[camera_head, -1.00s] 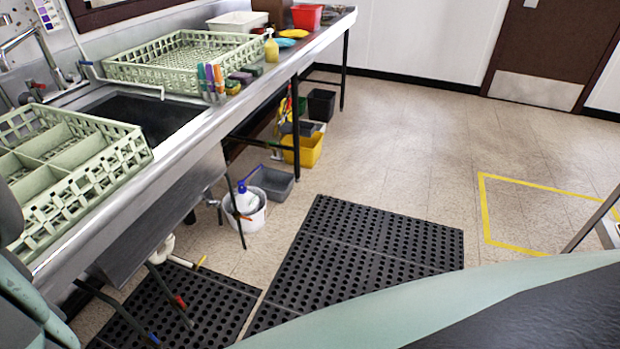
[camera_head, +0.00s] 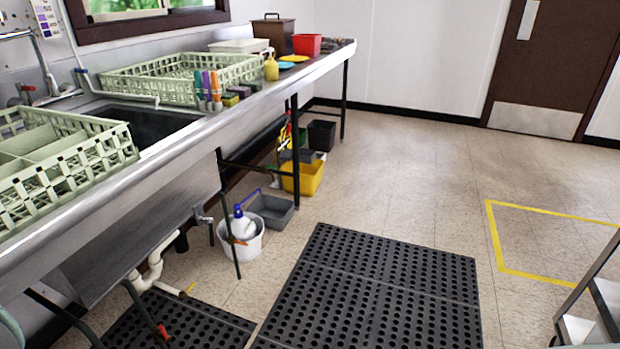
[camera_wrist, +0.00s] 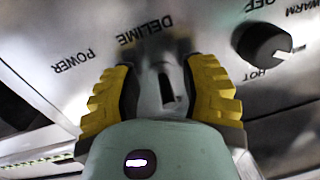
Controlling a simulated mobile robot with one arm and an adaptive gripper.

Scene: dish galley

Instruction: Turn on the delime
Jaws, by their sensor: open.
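In the wrist view, a brushed metal panel carries upside-down lettering. The DELIME label (camera_wrist: 146,30) is at the top middle. A small metal piece with a dark slot or switch (camera_wrist: 167,88) shows just below it, between the yellow fingers of my gripper (camera_wrist: 163,76). The fingers are apart, one on each side of this piece. I cannot tell whether they touch it or which way the switch is set. The head view does not show the panel or my gripper.
In the wrist view, a POWER label (camera_wrist: 73,61) is at the left and a black knob (camera_wrist: 264,47) with OFF, WARM and HOT marks is at the right. The head view shows a sink counter (camera_head: 190,135), dish racks, and black floor mats (camera_head: 375,290) beside open floor.

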